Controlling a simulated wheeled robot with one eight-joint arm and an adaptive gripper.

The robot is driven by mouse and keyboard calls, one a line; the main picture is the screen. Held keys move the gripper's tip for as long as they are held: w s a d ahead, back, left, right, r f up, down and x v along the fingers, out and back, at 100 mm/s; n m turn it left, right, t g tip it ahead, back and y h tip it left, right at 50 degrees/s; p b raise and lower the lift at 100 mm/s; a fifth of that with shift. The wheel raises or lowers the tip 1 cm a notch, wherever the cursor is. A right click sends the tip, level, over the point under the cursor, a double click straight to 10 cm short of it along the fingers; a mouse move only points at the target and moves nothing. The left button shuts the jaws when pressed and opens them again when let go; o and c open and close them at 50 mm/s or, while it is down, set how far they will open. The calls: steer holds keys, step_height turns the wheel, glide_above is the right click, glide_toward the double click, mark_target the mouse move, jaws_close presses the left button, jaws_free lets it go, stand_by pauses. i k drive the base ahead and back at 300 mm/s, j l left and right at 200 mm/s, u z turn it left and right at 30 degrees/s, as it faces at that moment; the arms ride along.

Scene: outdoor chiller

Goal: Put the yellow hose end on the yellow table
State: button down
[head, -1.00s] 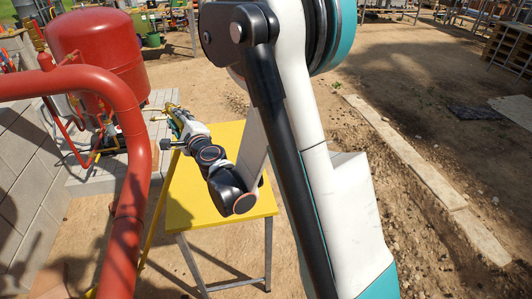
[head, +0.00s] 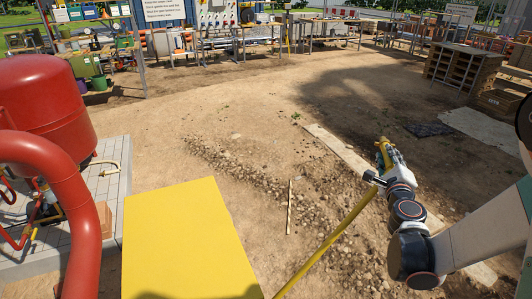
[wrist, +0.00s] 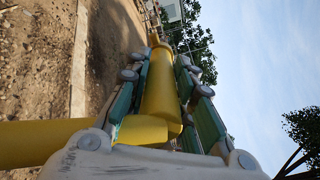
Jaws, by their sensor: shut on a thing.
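The yellow table (head: 185,245) is at the lower left of the head view, its visible top bare. My gripper (head: 383,150) is in the air to the right of the table, apart from it. It is shut on the yellow hose end (wrist: 160,85), which lies between the fingers in the wrist view. The fingers partly cover it. The yellow hose (head: 330,240) runs from my gripper down and left past the table's right side. It also crosses the lower left of the wrist view (wrist: 40,142). The hose's far end is out of view.
A red pipe (head: 75,190) and red tank (head: 45,105) stand left of the table, on a paved pad (head: 112,190). Stones (head: 260,180) and a pale curb (head: 345,150) lie on the dirt ground. Open dirt lies beyond the table. Workbenches (head: 260,40) stand far back.

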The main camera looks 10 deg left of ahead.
mark_target(187, 197)
steer(key=i+l, duration=0.1)
steer(key=i, duration=0.3)
steer(key=i+l+u, duration=0.15)
steer(key=i, duration=0.3)
steer(key=i+l, duration=0.1)
steer(key=i, duration=0.3)
steer(key=i+l+u, duration=0.15)
steer(key=i, duration=0.25)
steer(key=i+j+u, duration=0.15)
steer(key=i+u, duration=0.3)
steer(key=i, duration=0.45)
steer(key=i+l+u, duration=0.1)
steer(key=i+u, duration=0.35)
steer(key=i, duration=0.4)
steer(key=i+u, duration=0.15)
steer(key=i, duration=0.75)
steer(key=i+l+u, duration=0.15)
steer(key=i, duration=0.7)
steer(key=i+u, duration=0.35)
steer(key=i+l+u, duration=0.15)
steer(key=i+u, duration=0.2)
steer(key=i+l+u, duration=0.25)
steer(key=u, duration=0.15)
steer(key=i+u, duration=0.1)
steer(key=u, duration=2.8)
